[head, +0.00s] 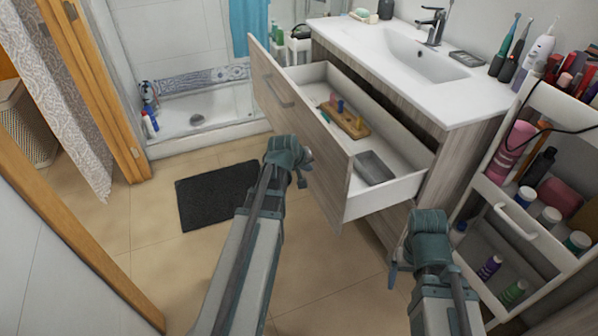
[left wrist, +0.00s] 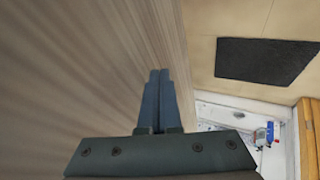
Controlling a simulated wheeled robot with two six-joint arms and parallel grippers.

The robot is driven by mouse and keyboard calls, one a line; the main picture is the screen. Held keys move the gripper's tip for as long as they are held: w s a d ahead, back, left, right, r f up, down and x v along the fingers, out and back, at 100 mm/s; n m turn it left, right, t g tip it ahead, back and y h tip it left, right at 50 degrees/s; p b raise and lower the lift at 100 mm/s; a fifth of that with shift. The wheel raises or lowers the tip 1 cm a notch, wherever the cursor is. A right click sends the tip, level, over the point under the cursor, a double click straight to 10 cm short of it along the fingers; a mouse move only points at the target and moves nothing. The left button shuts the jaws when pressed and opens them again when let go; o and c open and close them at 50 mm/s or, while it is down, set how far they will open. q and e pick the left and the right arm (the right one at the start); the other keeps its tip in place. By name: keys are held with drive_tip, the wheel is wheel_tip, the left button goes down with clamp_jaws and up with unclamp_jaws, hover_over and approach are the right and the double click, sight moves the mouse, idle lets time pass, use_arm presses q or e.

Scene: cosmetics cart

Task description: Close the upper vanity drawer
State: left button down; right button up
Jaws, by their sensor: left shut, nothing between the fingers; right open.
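The upper vanity drawer (head: 345,208) stands pulled out from the vanity (head: 460,157). Its wood-grain front has a light bar handle (head: 279,92). Inside lie a wooden holder with small coloured items (head: 345,120) and a grey box (head: 374,168). My left gripper (head: 303,158) is shut and empty, in front of the drawer front near its middle. In the left wrist view its fingers (left wrist: 160,98) point along a wood-grain panel (left wrist: 75,70); I cannot tell if they touch it. My right gripper (head: 398,262) is open, low between the drawer and the cart.
A white cosmetics cart (head: 503,207) with bottles stands at the right, close to my right gripper. A sink (head: 413,55) tops the vanity. A dark mat (head: 210,198) lies on the tiled floor, left of my left arm. The floor around it is clear.

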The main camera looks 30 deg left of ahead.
use_arm(q)
drive_tip(key=shift+w+d, duration=0.5)
drive_tip(key=shift+w, duration=0.1)
drive_tip(key=w+d, duration=2.1)
drive_tip(key=w, duration=0.4)
drive_tip(key=shift+d, duration=0.25)
drive_tip(key=shift+w+d+r, duration=0.1)
drive_tip(key=shift+w, duration=0.05)
